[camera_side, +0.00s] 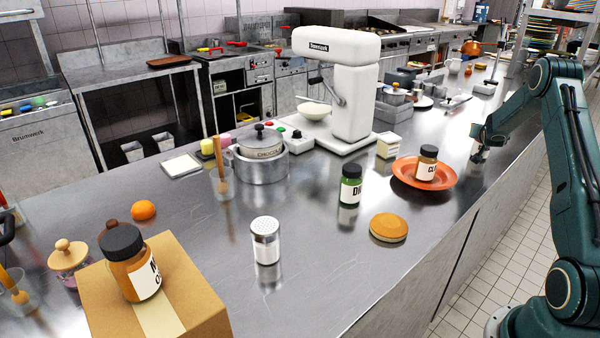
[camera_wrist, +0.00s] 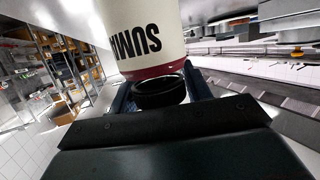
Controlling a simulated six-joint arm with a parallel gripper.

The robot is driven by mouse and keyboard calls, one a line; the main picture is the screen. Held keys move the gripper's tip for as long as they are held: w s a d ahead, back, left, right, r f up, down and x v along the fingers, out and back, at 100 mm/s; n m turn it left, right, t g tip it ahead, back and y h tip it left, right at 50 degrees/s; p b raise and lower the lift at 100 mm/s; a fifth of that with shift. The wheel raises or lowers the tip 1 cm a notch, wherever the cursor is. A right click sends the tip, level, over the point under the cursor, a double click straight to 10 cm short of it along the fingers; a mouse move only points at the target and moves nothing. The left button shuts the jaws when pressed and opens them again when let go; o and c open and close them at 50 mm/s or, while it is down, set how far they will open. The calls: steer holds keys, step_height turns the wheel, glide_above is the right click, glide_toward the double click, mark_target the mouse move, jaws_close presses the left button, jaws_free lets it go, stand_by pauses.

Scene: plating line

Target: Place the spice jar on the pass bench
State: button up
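A spice jar (camera_wrist: 145,45) with a dark lid, cream label and dark red contents fills the upper middle of the wrist view. Its label letters, seemingly the start of "SUMAC", appear upside down. My gripper (camera_wrist: 155,95) has its fingers on both sides of the dark lid and looks shut on it. In the side view my gripper (camera_side: 480,138) is at the right, low over the steel bench (camera_side: 335,265), beyond the orange plate. The held jar is small and largely unclear there, so I cannot tell whether it touches the bench.
Another jar (camera_side: 427,163) stands on the orange plate (camera_side: 407,183). A brown jar (camera_side: 131,265) sits on a carton (camera_side: 198,285). A white mixer (camera_side: 352,100) stands behind.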

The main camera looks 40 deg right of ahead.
steer(key=shift+o, duration=1.4)
steer(key=shift+r, duration=0.15)
steer(key=v, duration=1.2)
